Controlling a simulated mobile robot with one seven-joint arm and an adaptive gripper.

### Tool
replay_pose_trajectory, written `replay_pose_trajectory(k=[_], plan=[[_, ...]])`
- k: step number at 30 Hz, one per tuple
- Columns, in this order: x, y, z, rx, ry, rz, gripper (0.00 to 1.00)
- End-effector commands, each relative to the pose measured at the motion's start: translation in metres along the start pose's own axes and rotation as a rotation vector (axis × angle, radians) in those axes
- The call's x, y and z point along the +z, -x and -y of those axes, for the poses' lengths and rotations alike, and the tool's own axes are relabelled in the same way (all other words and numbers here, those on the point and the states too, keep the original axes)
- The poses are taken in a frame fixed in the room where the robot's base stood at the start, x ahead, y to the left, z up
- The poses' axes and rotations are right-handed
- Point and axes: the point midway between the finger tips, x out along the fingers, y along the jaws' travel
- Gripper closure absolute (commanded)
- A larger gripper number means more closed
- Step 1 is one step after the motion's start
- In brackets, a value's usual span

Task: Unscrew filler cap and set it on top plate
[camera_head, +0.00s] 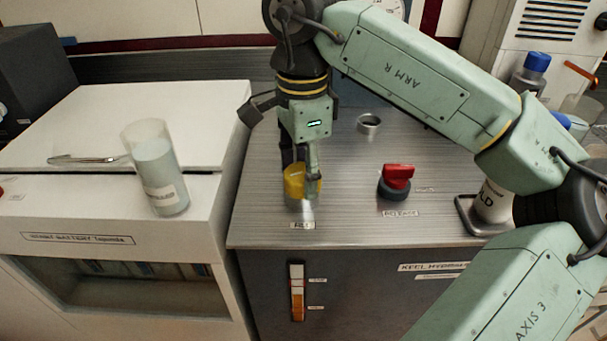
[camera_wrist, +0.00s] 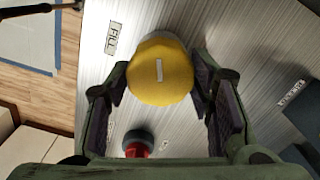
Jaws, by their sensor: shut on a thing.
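The yellow filler cap (camera_head: 294,182) sits at the filler neck (camera_head: 301,204) behind the FILL label on the grey metal top plate (camera_head: 345,215). In the wrist view the cap (camera_wrist: 160,75) is a round yellow disc with a pale bar mark. My gripper (camera_head: 301,172) points down over it, and its fingers are shut on the cap's two sides, as the gripper in the wrist view (camera_wrist: 160,85) also shows. I cannot tell whether the cap's thread is still engaged.
A red release knob (camera_head: 396,180) stands right of the cap. A metal ring (camera_head: 369,124) lies behind on the plate. A white bottle (camera_head: 493,203) stands in a tray at the right. A container of pale liquid (camera_head: 158,175) is on the white cabinet. The plate between cap and knob is clear.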

Motion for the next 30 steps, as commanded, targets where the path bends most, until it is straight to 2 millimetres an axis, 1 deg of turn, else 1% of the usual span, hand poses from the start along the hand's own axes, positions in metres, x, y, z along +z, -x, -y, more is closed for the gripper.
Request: replay_pose_trajectory(k=[1, 3, 6, 17, 30], plan=[[0.001, 0.001, 0.0, -0.001, 0.08, 0.005, 0.76], [0.001, 0.0, 0.0, -0.001, 0.17, 0.002, 0.76], [0.0, 0.0, 0.0, 0.0, 0.241, 0.001, 0.76], [0.0, 0.001, 0.0, 0.0, 0.251, 0.0, 0.76], [0.0, 0.018, 0.0, -0.001, 0.249, -0.001, 0.76]])
